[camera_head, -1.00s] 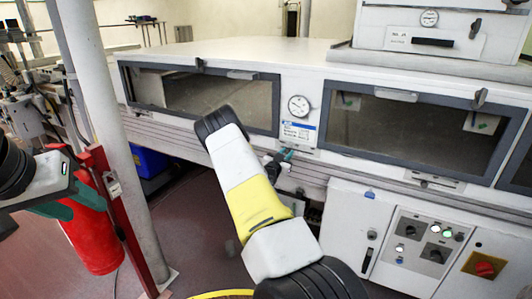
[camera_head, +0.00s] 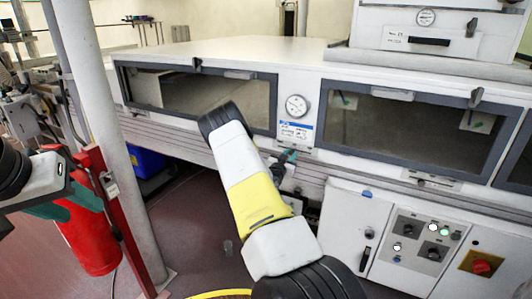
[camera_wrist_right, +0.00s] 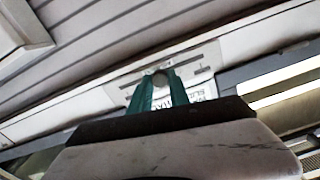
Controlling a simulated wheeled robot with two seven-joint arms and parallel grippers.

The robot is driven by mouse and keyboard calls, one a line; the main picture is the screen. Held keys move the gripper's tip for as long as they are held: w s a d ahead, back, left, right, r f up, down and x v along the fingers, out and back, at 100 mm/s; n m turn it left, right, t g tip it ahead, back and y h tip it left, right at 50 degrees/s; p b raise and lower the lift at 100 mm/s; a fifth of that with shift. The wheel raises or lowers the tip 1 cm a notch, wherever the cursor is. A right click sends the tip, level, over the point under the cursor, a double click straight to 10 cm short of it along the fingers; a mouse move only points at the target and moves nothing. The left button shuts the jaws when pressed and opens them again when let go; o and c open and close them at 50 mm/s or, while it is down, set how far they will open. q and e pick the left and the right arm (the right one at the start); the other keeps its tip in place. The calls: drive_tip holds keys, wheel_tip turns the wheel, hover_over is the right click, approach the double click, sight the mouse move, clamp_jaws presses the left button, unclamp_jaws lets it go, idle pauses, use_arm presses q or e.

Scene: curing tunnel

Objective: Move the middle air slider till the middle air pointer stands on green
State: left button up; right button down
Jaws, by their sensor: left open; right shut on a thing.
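The middle air slider shows in the right wrist view as a dark round knob (camera_wrist_right: 160,80) on a pale slotted plate (camera_wrist_right: 198,58). My right gripper (camera_wrist_right: 161,92) is shut on this knob, with a green finger on each side. In the head view my right gripper (camera_head: 289,156) is at the tunnel wall below the round dial, and its arm and fingers hide the slider. The white dial (camera_head: 296,105) is between two windows; its pointer and any green mark are too small to read. My left gripper (camera_head: 84,203) is open and empty at the left.
A red extinguisher (camera_head: 92,243) and red post (camera_head: 122,220) stand by my left gripper, next to a pale pillar (camera_head: 120,150). A white control cabinet (camera_head: 343,218) is right of my right arm. Another slotted plate (camera_head: 431,180) sits under the right window.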

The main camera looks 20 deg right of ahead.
drive_tip(key=c, duration=1.2)
unclamp_jaws()
drive_tip(key=shift+c, duration=0.2)
drive_tip(key=shift+a, duration=0.1)
drive_tip(key=v, duration=0.7)
drive_tip(key=shift+s+a, duration=0.15)
drive_tip(key=shift+a, duration=0.15)
